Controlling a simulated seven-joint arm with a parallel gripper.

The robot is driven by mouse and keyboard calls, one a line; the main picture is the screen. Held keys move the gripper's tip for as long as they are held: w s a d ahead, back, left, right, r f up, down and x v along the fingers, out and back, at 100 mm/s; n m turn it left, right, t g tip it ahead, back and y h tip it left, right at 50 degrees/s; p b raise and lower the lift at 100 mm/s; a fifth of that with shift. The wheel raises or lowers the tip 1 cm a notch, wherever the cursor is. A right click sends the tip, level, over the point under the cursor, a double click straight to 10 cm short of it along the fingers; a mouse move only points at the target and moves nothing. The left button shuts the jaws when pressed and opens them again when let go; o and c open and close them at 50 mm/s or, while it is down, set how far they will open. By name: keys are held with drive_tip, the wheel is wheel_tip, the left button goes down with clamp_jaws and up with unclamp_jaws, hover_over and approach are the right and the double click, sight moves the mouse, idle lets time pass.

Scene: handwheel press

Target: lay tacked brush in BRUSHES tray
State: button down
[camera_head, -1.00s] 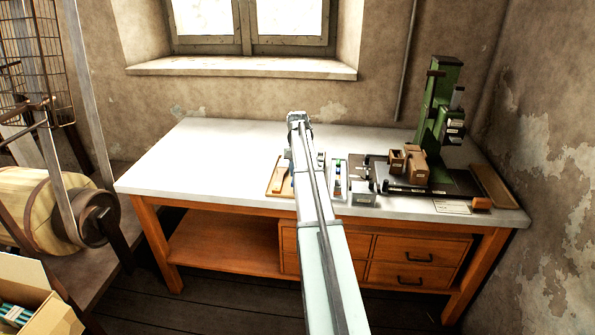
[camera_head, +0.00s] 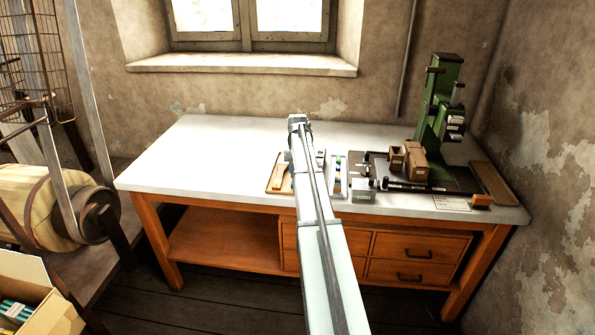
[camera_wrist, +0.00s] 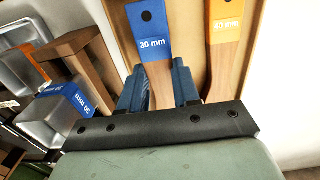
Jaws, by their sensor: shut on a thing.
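My gripper (camera_wrist: 160,88) is shut on the narrow wooden handle of a brush with a blue 30 mm end (camera_wrist: 150,28). Its two blue fingers stand on either side of the handle. This brush is over or in a shallow light-wood tray (camera_wrist: 247,50); I cannot tell whether it touches the tray floor. A second brush with an orange 60 mm end (camera_wrist: 225,28) lies to its right in the tray. In the head view the tray (camera_head: 270,188) is left of my arm, which hides my gripper. No bristles or tacks can be made out.
In the wrist view, a brown wooden piece (camera_wrist: 82,50), a blue 30 mm label (camera_wrist: 70,100) and metal bins (camera_wrist: 22,75) are to the left. In the head view, a green press (camera_head: 437,110) and brown blocks (camera_head: 425,160) stand at the right. The bench's left part (camera_head: 200,160) is clear.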

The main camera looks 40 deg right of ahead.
drive_tip(key=shift+f, duration=0.35)
idle(0.4)
drive_tip(key=c, duration=0.7)
unclamp_jaws()
drive_tip(key=shift+c, duration=0.2)
wheel_tip(320, 180, up, 14)
drive_tip(key=shift+a+f, duration=0.1)
